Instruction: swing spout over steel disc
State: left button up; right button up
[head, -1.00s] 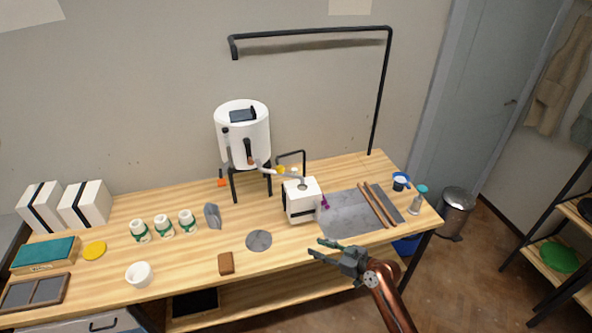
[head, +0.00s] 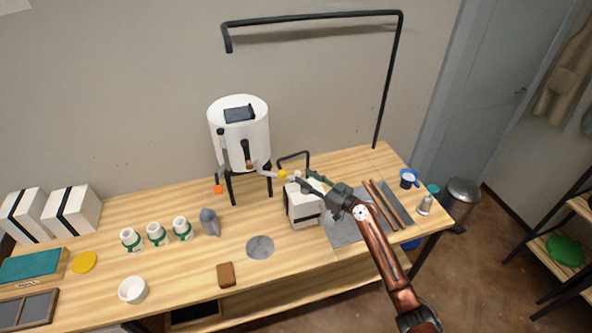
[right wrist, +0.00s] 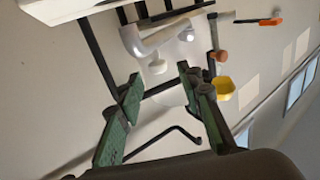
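A white tank (head: 240,130) stands on black legs at the back of the bench. Its pale spout (head: 264,169), with a yellow piece (head: 283,174) near it, points right towards the top of a white box (head: 303,205). The grey steel disc (head: 260,247) lies flat on the bench, left of and in front of the box. My right gripper (head: 310,182) is above the box by the spout's outer end. In the right wrist view its green-padded fingers (right wrist: 160,105) are apart with nothing gripped; the spout (right wrist: 165,36) and a small white knob (right wrist: 157,66) show beyond the tips. My left gripper is out of view.
A black frame (head: 400,70) rises behind the bench. A grey slab (head: 345,230) with brown sticks (head: 384,205) lies right of the box. A grey pointed object (head: 209,222), several small jars (head: 157,234) and a brown block (head: 226,274) stand left.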

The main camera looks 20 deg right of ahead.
aim_at(299, 172)
jog(key=x, duration=0.3)
jog(key=shift+w+a, duration=0.1)
jog(key=shift+w, duration=0.3)
jog(key=shift+w+a, duration=0.2)
jog(key=shift+w, duration=0.05)
jog(key=shift+w+a, duration=0.15)
jog(key=shift+w, duration=0.05)
jog(key=c, duration=0.8)
jog(key=shift+c, duration=0.6)
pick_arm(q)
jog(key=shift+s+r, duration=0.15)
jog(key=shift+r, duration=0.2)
pick_arm(e)
grip_shut()
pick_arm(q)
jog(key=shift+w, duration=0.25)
